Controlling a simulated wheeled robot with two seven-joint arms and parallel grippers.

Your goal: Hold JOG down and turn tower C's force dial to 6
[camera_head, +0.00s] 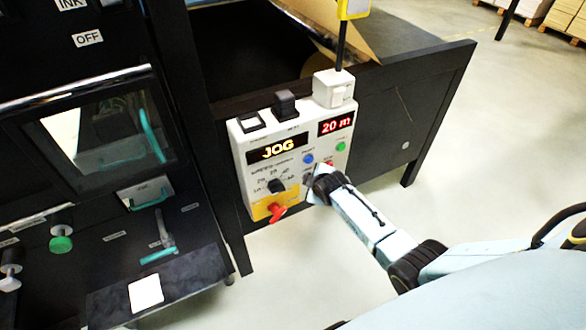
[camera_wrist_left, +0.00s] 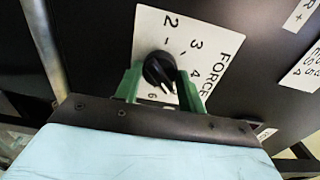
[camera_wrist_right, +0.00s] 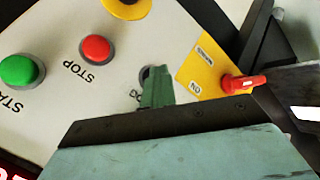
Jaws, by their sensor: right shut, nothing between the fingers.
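In the left wrist view the black force dial (camera_wrist_left: 159,70) sits on a white plate marked FORCE (camera_wrist_left: 215,52). Its light pointer line points down, toward the 5–6 side; the 5 is hidden. My left gripper (camera_wrist_left: 160,84) has its green fingers on either side of the knob; I cannot tell whether they squeeze it. In the head view my right gripper (camera_head: 316,186) is at the lower right of the white control box (camera_head: 240,150), whose display (camera_head: 277,149) reads JOG. In the right wrist view the shut gripper (camera_wrist_right: 157,75) has its tips over a partly hidden button.
A red STOP button (camera_wrist_right: 96,48), green START button (camera_wrist_right: 20,70) and red switch (camera_wrist_right: 243,81) surround my right fingers. A red readout (camera_head: 336,124) shows 20 m. The dark machine (camera_head: 100,210) fills the left; open floor lies to the right.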

